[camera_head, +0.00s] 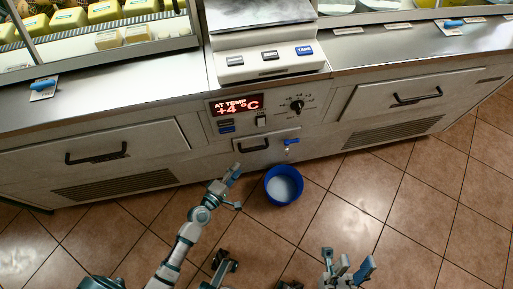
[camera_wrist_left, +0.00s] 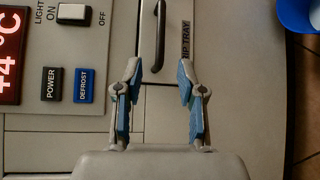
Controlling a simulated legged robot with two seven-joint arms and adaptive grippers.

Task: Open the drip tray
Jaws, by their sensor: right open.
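The drip tray is a small pale drawer front (camera_head: 265,156) below the control panel, seemingly closed, with a dark bar handle (camera_head: 252,146). In the left wrist view the handle (camera_wrist_left: 160,38) stands beside a partly covered label ending "IP TRAY" (camera_wrist_left: 186,40). My left gripper (camera_head: 236,171) is just in front of and below the drawer. In the left wrist view my left gripper (camera_wrist_left: 158,73) is open and empty, its fingertips either side of the handle's near end; the depth gap is hard to judge. My right gripper (camera_head: 347,268) is open and empty over the floor.
A blue bucket (camera_head: 270,190) stands on the tiled floor, right of my left gripper, under a blue-handled tap (camera_head: 291,141). Larger drawers with handles (camera_head: 96,155) (camera_head: 417,96) flank the panel. Switches and a red temperature display (camera_head: 236,105) sit above the tray.

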